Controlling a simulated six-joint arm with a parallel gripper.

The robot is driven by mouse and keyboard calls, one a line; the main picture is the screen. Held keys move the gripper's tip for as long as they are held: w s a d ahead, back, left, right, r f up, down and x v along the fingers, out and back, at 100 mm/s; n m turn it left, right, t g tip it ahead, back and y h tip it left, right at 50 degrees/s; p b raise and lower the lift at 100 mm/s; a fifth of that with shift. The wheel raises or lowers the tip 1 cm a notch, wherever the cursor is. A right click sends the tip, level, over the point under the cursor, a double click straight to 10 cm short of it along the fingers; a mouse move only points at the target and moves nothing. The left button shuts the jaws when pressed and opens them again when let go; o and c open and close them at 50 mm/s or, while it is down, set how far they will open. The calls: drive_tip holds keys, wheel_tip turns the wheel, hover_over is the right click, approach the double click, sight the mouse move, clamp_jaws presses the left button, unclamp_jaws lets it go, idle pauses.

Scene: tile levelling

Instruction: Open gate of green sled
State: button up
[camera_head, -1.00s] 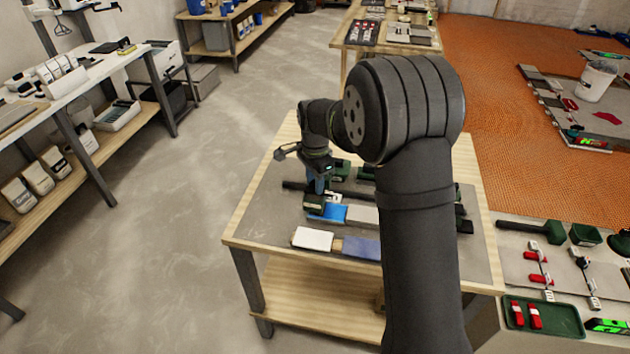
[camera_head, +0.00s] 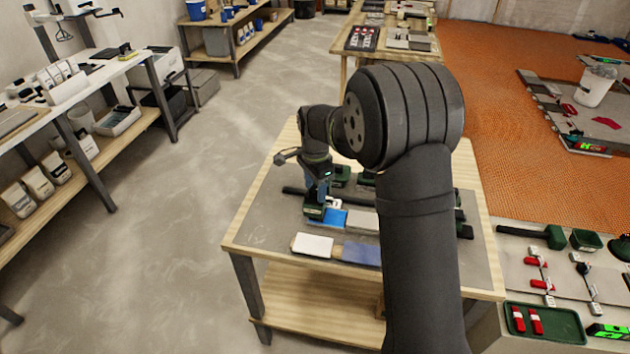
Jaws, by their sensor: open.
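A dark green block (camera_head: 313,212), which looks like part of the green sled, is on the small wooden table, at the left end of a blue piece (camera_head: 333,219). My gripper (camera_head: 317,194) points down just above this green part. Its fingers are small and dark here, and I cannot tell whether they touch it. The gripper is open. The gate cannot be made out, and my arm hides the right part of the table top. More dark green parts (camera_head: 341,176) sit behind the gripper.
A white block (camera_head: 313,245) and a blue-grey pad (camera_head: 361,253) lie near the table's front edge. A dark bar (camera_head: 292,191) lies left of the gripper. The table's left side (camera_head: 262,222) is clear. A bench with green and red tools stands at right.

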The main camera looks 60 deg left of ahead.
sight(315, 189)
wheel_tip(315, 189, up, 17)
drive_tip(key=shift+r, duration=0.2)
idle(0.7)
wheel_tip(315, 189, down, 18)
drive_tip(key=shift+r, duration=0.25)
idle(0.3)
